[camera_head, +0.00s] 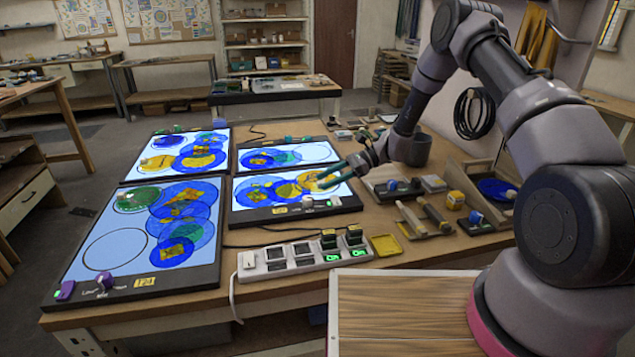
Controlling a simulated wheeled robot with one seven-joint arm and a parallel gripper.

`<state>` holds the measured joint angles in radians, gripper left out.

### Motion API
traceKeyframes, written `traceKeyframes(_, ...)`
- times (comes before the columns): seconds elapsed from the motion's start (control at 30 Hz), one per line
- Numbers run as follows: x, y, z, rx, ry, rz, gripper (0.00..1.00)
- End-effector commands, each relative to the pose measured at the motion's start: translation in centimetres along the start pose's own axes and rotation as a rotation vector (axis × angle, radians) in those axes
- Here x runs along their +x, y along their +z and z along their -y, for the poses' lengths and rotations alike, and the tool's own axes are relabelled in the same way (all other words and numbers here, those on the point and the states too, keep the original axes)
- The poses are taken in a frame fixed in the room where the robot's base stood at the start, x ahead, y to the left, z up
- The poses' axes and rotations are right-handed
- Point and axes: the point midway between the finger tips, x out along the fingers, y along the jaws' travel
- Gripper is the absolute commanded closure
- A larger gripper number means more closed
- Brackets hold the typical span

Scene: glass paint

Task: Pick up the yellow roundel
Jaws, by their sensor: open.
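A yellow roundel (307,182) lies on the lit near-right light panel (243,219), close to blue discs and another yellow patch (287,191). My gripper (325,177) has teal fingers and is open. It reaches in from the right, just over the right side of this panel and beside the yellow roundel, partly covering it in the picture. I cannot tell how high the fingers are above the glass, or whether they touch it. More yellow pieces lie among blue discs on the far-left panel (157,163) and the near-left panel (180,208).
A power strip (290,262) with several switches runs along the table front, beside a small yellow tray (386,245). Trays of tools and jars (455,200) stand at the right. A far-right panel (305,153) also holds discs. Little bare table shows between panels.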

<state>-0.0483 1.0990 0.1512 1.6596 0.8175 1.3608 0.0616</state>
Motion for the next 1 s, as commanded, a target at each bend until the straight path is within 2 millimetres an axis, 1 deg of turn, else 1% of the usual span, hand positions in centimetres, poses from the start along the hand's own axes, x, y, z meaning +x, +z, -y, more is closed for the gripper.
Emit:
traceKeyframes(0.07, 0.6, 0.0, 0.0, 0.0, -0.001, -0.001, 0.38)
traceKeyframes(0.27, 0.6, 0.0, 0.0, 0.0, -0.002, -0.001, 0.38)
traceKeyframes(0.3, 0.6, 0.0, 0.0, -0.001, -0.002, -0.001, 0.53)
traceKeyframes(0.37, 0.6, 0.0, 0.0, -0.001, -0.002, -0.001, 0.76)
traceKeyframes(0.4, 0.6, 0.0, 0.0, -0.001, -0.002, -0.001, 0.91)
traceKeyframes(0.43, 0.6, 0.0, 0.0, -0.001, -0.002, -0.001, 1.0)
traceKeyframes(0.77, 0.5, 0.2, 0.1, -0.001, -0.002, -0.001, 1.0)
traceKeyframes(0.87, 0.1, 1.1, 0.1, -0.003, -0.003, -0.001, 1.0)
traceKeyframes(1.0, -0.9, 3.5, 0.1, -0.005, -0.003, -0.001, 1.0)
